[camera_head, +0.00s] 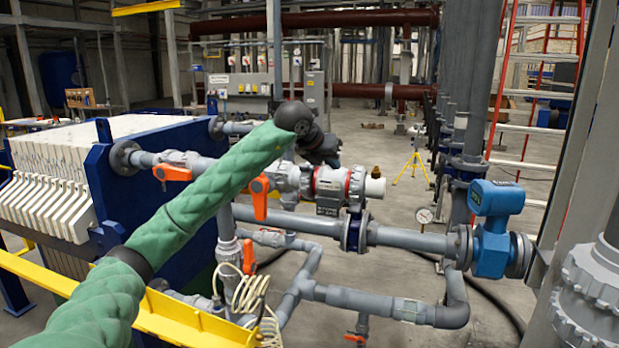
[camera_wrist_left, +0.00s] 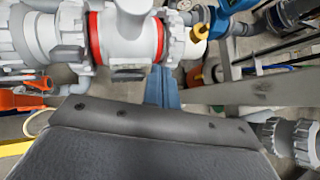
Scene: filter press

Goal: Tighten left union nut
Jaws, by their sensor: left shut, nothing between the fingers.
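The grey union fitting (camera_head: 330,187) lies on the upper pipe, with a red ring near each end. Its left union nut (camera_head: 290,178) is pale and ribbed; it also shows at the upper left of the left wrist view (camera_wrist_left: 71,36), beside the left red ring. The right union nut (camera_wrist_left: 177,38) is at the other end. My left gripper (camera_head: 324,151) is shut and empty, just above and behind the fitting in the head view. Its dark body fills the bottom of the wrist view. My right gripper is not in view.
Orange valve handles (camera_head: 260,197) hang left of the fitting. A blue meter (camera_head: 491,228) stands at the right of the pipe. A blue plate frame (camera_head: 115,200) and yellow rail (camera_head: 165,322) are at the left. Lower pipes (camera_head: 370,302) run beneath.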

